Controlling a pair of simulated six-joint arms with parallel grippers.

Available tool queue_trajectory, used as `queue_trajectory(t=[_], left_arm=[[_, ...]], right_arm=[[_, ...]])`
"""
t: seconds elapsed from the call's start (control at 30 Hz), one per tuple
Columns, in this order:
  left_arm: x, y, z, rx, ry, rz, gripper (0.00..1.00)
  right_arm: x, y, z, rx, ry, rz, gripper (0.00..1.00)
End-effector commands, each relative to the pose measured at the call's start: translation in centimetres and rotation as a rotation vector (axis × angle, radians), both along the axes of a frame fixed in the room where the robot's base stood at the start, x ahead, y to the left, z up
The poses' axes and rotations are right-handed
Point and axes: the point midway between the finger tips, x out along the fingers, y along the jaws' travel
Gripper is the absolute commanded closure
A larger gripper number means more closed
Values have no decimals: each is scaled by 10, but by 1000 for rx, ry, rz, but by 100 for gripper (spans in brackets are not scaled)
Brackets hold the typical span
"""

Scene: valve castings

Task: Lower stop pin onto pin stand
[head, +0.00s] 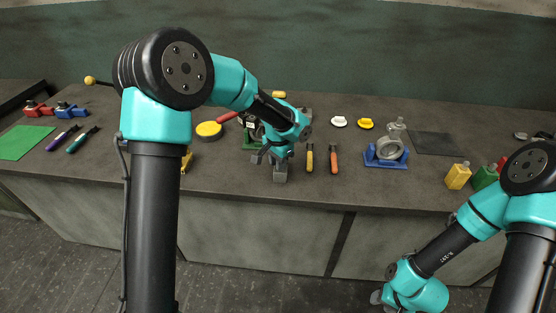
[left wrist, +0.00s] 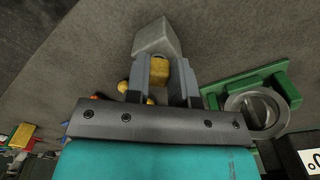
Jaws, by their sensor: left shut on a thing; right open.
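My left gripper (head: 273,157) is low over the front middle of the bench. In the left wrist view its two grey fingers (left wrist: 161,78) are shut on a yellow, brass-coloured piece, which I take to be the stop pin (left wrist: 160,70). The fingers hide most of it. A grey block, which I take to be the pin stand (head: 280,174), stands near the bench's front edge, just below the gripper. It also shows just beyond the fingertips in the left wrist view (left wrist: 156,37). I cannot tell whether pin and stand touch. My right gripper (head: 377,297) is open, low in front of the bench.
A green fixture with a grey ring (left wrist: 262,106) is close beside the left gripper. Orange-handled (head: 333,158) and yellow-handled (head: 310,158) tools lie right of the stand. A blue fixture (head: 385,160) holds a ring casting further right. Yellow and green bottles (head: 458,176) stand near the right end.

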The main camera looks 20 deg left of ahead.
Motion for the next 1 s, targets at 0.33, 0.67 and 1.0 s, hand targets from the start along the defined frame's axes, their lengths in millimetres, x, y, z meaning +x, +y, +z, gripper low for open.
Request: queue_trajectory(t=[0.33,0.67,1.0], left_arm=[[0,0,-4,0,0,0,60],[0,0,-4,0,0,1,48],[1,0,20,-1,-4,2,48]], right_arm=[[0,0,0,0,0,0,57],[0,0,0,0,0,0,57],[0,0,0,0,0,0,57]])
